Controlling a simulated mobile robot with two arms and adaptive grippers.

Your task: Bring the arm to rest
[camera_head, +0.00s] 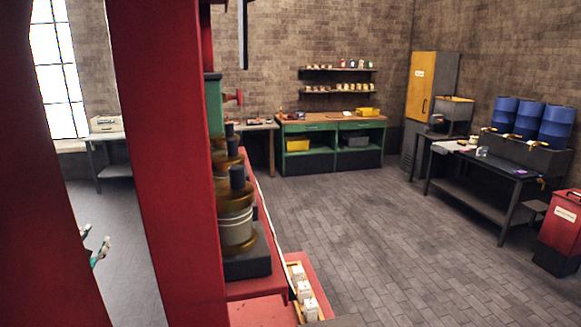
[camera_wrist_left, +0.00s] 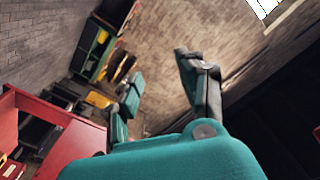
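My left gripper (camera_head: 95,243) shows small at the left of the head view, seen in the gap between two red uprights, with only its teal and pale fingertips visible. In the left wrist view the same gripper (camera_wrist_left: 162,82) has its two fingers spread wide with nothing between them. It is in the air, apart from any object. The rest of the left arm is hidden behind the red upright in the head view. My right gripper is in neither view.
A red upright (camera_head: 165,160) stands close in front. Beside it a red bench carries brass-and-grey cylinders (camera_head: 236,215) and white blocks in a tray (camera_head: 289,267). A green workbench (camera_head: 331,125), yellow cabinet (camera_head: 421,87) and blue drums (camera_head: 528,118) stand farther back. The middle floor is clear.

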